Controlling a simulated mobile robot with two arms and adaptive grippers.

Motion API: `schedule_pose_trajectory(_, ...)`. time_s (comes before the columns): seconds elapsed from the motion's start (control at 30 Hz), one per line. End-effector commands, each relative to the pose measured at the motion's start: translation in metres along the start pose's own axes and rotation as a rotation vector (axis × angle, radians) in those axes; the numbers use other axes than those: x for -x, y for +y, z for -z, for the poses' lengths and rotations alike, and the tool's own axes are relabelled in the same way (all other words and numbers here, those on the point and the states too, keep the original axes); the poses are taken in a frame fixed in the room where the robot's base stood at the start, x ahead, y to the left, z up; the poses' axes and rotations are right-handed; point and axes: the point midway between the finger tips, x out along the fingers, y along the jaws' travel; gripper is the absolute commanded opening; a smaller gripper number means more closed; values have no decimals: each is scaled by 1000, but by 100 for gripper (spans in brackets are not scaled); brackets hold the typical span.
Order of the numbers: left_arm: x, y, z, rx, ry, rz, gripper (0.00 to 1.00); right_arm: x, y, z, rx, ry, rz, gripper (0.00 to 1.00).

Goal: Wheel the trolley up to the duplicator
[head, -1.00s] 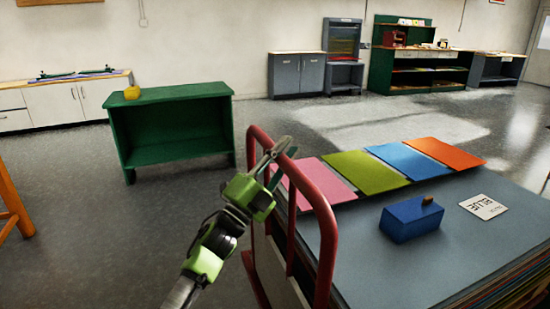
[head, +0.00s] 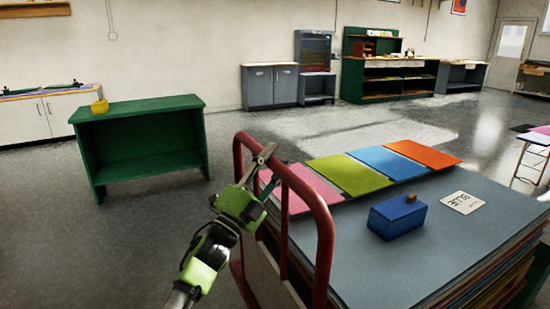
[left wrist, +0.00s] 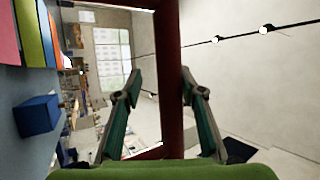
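The trolley's red tubular handle (head: 322,225) stands upright at the near left end of a stack topped by a grey sheet (head: 350,262). Pink, green, blue and orange sheets lie along its far side. My left gripper (head: 268,163) is at the handle's top left. In the left wrist view its two fingers (left wrist: 161,80) stand apart on either side of the red bar (left wrist: 169,50), with a gap showing on the left. My right gripper is out of view. A small red machine (head: 364,48) sits on green shelving at the back; I cannot tell whether it is the duplicator.
A blue box (head: 397,218) and a card reading BLUE (head: 462,203) lie on the stack. A green shelf unit (head: 140,150) stands left of the trolley. Grey cabinets (head: 270,88) line the back wall. Open floor (head: 260,125) lies between.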

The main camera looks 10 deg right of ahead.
Motion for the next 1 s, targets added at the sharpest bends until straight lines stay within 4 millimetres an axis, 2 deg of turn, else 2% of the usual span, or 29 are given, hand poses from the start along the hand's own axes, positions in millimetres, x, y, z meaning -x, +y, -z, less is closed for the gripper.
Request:
schedule_pose_trajectory(0.3, -2, -6, 2, 2, 4, 10, 37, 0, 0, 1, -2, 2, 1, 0)
schedule_pose_trajectory(0.47, 7, -6, 1, 2, 4, 10, 37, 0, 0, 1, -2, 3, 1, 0)
schedule_pose_trajectory(0.57, 22, -5, 1, 2, 4, 9, 37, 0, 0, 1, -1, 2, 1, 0)
schedule_pose_trajectory(0.8, 75, -4, 1, 2, 2, 6, 37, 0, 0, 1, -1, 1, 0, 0)
schedule_pose_trajectory(1.0, 107, -4, 0, 2, 1, 7, 37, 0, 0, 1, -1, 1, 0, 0)
